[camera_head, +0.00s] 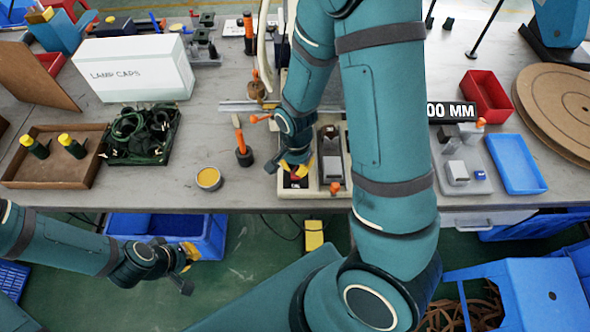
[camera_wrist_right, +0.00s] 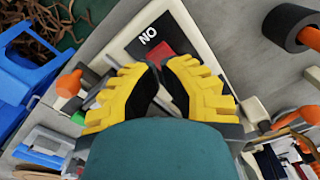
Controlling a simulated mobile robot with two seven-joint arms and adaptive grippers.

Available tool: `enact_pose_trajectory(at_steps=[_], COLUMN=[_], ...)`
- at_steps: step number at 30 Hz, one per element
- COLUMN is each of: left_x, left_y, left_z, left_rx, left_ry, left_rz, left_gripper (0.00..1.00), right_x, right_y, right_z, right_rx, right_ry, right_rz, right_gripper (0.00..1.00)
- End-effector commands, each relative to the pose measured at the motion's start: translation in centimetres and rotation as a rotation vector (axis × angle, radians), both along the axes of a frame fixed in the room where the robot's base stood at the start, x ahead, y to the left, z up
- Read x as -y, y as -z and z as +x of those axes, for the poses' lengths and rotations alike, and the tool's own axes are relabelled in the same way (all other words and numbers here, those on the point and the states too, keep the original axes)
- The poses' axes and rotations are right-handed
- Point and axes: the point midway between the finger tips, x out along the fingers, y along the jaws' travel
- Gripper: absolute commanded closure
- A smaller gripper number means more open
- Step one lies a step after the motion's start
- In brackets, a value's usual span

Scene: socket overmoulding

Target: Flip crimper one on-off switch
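The on-off switch (camera_wrist_right: 172,54) is red, set in a dark plate beside white letters that read upside down as "ON". In the head view, a bit of red (camera_head: 295,178) shows at the front of a beige crimper base (camera_head: 287,193). My right gripper (camera_wrist_right: 157,66) has yellow fingers whose tips are together, just in front of the switch and partly covering it. Whether they touch it I cannot tell. In the head view my right gripper (camera_head: 296,168) is above the base's front end. My left gripper (camera_head: 190,256) hangs low at the left, its fingers too small to read.
Beside the base stands a second beige unit with a grey block (camera_head: 331,165). An orange-handled tool (camera_head: 243,150) and a yellow tin (camera_head: 209,178) stand to the left. A blue bin (camera_head: 165,228) is below the table edge near my left gripper. My right arm hides much of the table's middle.

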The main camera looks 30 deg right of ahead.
Motion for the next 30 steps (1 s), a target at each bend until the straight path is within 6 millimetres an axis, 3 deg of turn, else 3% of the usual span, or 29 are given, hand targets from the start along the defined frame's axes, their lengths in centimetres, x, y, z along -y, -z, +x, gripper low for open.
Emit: enact_pose_trajectory(at_steps=[30], left_x=[0.0], left_y=[1.1], left_z=[0.0], left_rx=[0.0], left_ry=[0.0], left_rz=[0.0], left_gripper=[1.0], right_x=[0.0], right_y=[1.4], right_z=[0.0], right_rx=[-0.001], right_ry=[0.001], right_rz=[0.0], right_gripper=[1.0])
